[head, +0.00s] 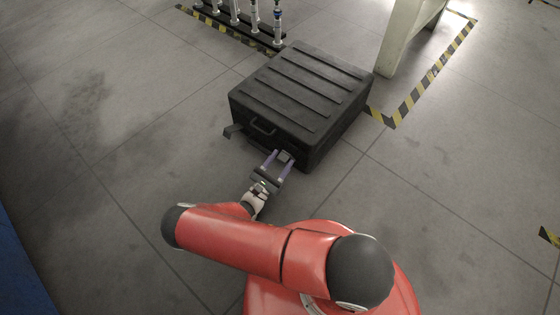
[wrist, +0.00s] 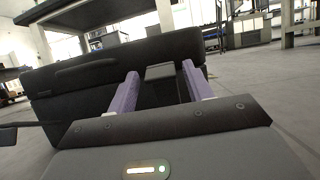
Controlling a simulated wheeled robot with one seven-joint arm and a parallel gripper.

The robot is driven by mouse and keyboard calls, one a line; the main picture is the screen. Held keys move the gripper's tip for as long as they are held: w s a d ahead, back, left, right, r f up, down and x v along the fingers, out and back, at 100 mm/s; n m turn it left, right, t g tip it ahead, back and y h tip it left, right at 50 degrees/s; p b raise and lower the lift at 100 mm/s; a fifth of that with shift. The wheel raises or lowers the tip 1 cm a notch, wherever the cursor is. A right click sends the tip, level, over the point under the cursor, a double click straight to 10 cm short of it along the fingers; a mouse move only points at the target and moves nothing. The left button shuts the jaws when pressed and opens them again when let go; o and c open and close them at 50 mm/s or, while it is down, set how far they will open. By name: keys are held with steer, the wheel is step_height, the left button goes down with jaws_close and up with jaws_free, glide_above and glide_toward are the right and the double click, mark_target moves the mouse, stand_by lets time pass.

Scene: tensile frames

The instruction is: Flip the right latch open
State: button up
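A black case (head: 300,90) with a ribbed lid stands on the floor, its handle (head: 262,127) on the front face. The right latch (head: 286,155) is a small dark piece near the front right corner. It also shows in the wrist view (wrist: 160,71). My gripper (head: 283,157) is open, its two purple fingers on either side of the right latch. In the wrist view my gripper (wrist: 160,68) shows gaps between each finger and the latch. The left latch (head: 233,131) sticks out from the front left of the case.
A rack with upright white posts (head: 235,14) stands behind the case. A pale table leg (head: 400,35) rises behind it to the right. Yellow-black tape (head: 395,115) marks the floor. The floor left and right of the case is clear.

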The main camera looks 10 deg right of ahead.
steer(key=shift+o, duration=0.3)
steer(key=s+a, duration=0.8)
steer(key=a, duration=0.2)
steer(key=shift+s+f, duration=0.15)
steer(key=shift+f, duration=0.1)
steer(key=shift+a, duration=0.1)
